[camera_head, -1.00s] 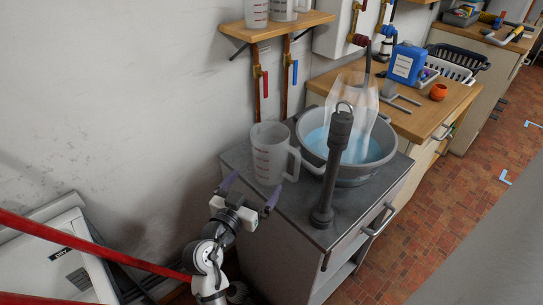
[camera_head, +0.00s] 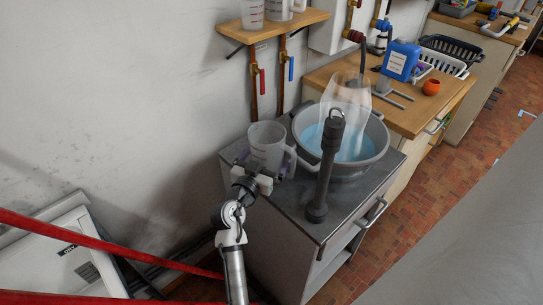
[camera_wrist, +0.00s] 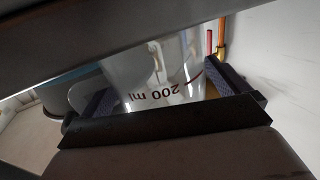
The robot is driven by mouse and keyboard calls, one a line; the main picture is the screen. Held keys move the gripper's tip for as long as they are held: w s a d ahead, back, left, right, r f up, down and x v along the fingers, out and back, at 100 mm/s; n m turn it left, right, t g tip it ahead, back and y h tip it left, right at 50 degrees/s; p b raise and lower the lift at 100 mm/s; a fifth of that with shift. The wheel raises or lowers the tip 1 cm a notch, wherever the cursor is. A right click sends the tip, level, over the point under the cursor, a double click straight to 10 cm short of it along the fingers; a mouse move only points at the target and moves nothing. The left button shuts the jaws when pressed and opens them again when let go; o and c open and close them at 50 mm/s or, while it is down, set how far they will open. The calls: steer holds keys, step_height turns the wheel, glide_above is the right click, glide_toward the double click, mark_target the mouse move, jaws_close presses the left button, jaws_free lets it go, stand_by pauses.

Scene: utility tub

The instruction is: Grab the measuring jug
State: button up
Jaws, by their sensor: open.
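The measuring jug (camera_head: 267,141) is a translucent, whitish jug with red markings, standing upright on the grey cabinet top left of the basin. My gripper (camera_head: 267,164) is at the jug, with its open fingers on either side of the lower body. In the wrist view the jug (camera_wrist: 160,75) fills the space between the two dark fingers, and an upside-down "200 ml" mark faces the camera. The fingers of my gripper (camera_wrist: 168,100) stand left and right of it. Whether either finger touches the wall I cannot tell.
A grey basin (camera_head: 375,168) of blue water with a clear bag-like item stands right of the jug. A dark upright cylinder (camera_head: 325,165) stands at the cabinet's front. A wooden shelf (camera_head: 275,27) with more jugs and pipes with red and blue handles are behind.

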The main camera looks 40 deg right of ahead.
steer(key=c, duration=0.9)
steer(key=shift+r, duration=0.15)
